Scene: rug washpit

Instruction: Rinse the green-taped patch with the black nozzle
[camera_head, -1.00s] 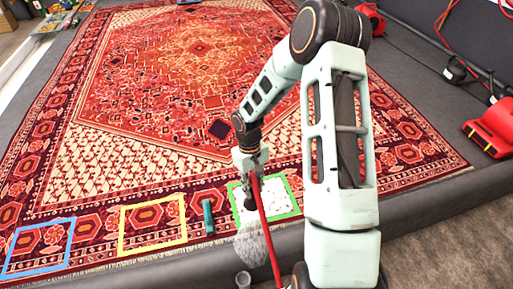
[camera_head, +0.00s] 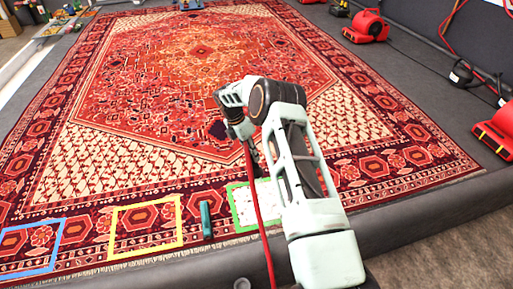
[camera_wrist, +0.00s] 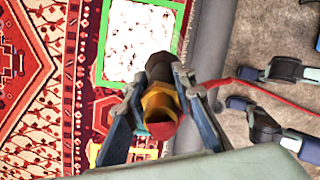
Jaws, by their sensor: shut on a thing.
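The green-taped patch (camera_head: 239,206) lies at the rug's near border, partly behind my arm in the head view. Inside the tape it is mostly white with dark specks; it also shows in the wrist view (camera_wrist: 140,42). My gripper (camera_wrist: 155,92) is shut on the black nozzle (camera_wrist: 158,66), which has a yellow and red rear part. In the wrist view the nozzle's black end overlaps the patch's lower right edge. The gap between nozzle and rug cannot be told. A red hose (camera_head: 262,220) hangs from the gripper. No spray is visible.
Yellow (camera_head: 146,251) and blue (camera_head: 27,270) taped frames lie to the left on the rug (camera_head: 110,130). A teal object (camera_head: 206,219) lies between the yellow and green frames. A small grey cup (camera_head: 242,284) is at the near edge. Red blowers (camera_head: 365,27) stand along the right.

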